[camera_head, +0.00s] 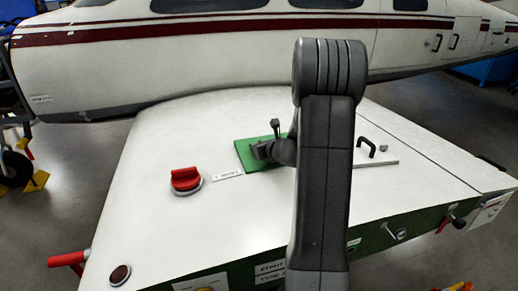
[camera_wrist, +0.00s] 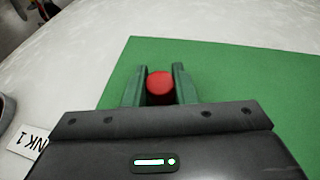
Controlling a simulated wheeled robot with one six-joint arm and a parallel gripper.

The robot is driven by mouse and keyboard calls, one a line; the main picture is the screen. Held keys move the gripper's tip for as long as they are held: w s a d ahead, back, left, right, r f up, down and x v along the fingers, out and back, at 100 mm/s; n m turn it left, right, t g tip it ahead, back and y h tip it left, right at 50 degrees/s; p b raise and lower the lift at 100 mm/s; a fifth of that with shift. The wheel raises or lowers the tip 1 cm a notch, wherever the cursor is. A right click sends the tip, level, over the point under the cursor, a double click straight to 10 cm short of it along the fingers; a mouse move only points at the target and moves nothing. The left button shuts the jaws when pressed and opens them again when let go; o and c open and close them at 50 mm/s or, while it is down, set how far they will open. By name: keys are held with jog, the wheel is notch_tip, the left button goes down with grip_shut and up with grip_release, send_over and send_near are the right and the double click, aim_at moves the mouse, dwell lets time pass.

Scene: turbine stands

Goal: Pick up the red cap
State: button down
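A small round red cap (camera_wrist: 160,86) shows in the wrist view over the green mat (camera_wrist: 225,70), between the two fingers of my gripper (camera_wrist: 161,70). The fingers lie close along its left and right sides. I cannot tell whether they press on it or whether it rests on the mat. In the head view my gripper (camera_head: 264,150) is low over the green mat (camera_head: 246,157), and my arm hides part of the mat; the small cap does not show there. A larger red cap with a raised grip (camera_head: 186,180) sits on a grey ring on the white surface, left of the mat.
A white label (camera_head: 227,176) lies between the larger cap and the mat. A black handle (camera_head: 368,147) stands right of my arm. A dark round fitting (camera_head: 120,274) is near the front left edge. The white aircraft body (camera_head: 190,70) runs behind. The white surface between is mostly clear.

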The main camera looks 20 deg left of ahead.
notch_tip(320, 180, up, 10)
jog(key=shift+r+p, duration=0.1)
jog(key=shift+p, duration=1)
